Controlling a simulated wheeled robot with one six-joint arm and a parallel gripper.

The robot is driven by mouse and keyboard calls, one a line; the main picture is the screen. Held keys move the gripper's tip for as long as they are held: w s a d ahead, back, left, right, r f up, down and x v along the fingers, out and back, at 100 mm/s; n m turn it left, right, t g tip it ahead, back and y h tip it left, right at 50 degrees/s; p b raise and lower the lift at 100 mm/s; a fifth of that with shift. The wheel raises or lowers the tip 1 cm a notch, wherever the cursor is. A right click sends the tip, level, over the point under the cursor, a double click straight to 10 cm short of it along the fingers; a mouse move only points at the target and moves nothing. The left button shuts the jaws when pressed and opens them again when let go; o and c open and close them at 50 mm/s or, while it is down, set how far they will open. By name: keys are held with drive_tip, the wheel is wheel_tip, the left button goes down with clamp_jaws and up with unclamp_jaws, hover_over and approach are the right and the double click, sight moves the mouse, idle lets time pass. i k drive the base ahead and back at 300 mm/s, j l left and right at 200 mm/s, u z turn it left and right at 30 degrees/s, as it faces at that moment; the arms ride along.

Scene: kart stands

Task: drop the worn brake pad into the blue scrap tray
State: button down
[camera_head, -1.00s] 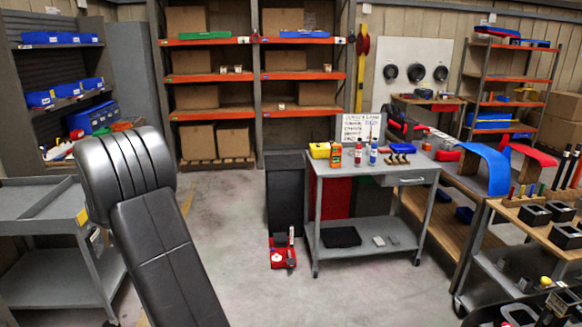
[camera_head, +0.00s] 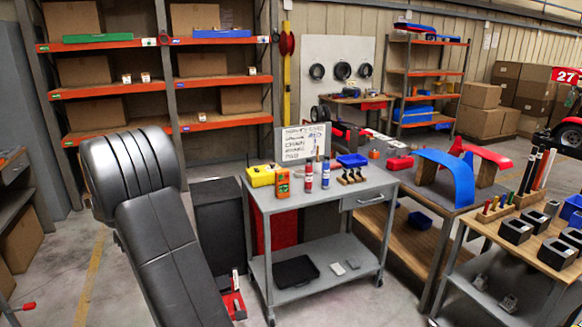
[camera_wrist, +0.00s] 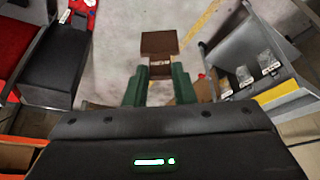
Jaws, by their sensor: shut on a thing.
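In the wrist view my gripper (camera_wrist: 159,76) has green fingers shut on the worn brake pad (camera_wrist: 159,43), a flat brown piece that sticks out beyond the fingertips. It is held above the grey floor, clear of any surface. My fingers and the pad do not show in the head view, where only my dark arm does. A small blue tray (camera_head: 352,160) sits at the back of the grey cart's top (camera_head: 330,194). Another blue container (camera_head: 571,206) is partly cut off at the right edge. I cannot tell which is the scrap tray.
The cart top also bears a yellow case (camera_head: 261,176), bottles, a spray can and a whiteboard (camera_head: 302,143). A wooden-topped bench (camera_head: 520,235) with black bins stands to the right. A red floor jack (camera_head: 233,305) is on the floor. Shelves line the back.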

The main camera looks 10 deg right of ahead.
sight(352, 161)
drive_tip(key=i+l+z, duration=0.2)
drive_tip(key=i+z, duration=0.65)
drive_tip(key=i, duration=0.25)
drive_tip(key=i+j+z, duration=0.25)
drive_tip(key=i+z, duration=0.2)
drive_tip(key=i+l, duration=0.1)
drive_tip(key=i, duration=1.7)
drive_tip(key=i+l+u, duration=0.2)
drive_tip(key=i, duration=0.2)
drive_tip(key=i+j, duration=0.05)
drive_tip(key=j, duration=0.05)
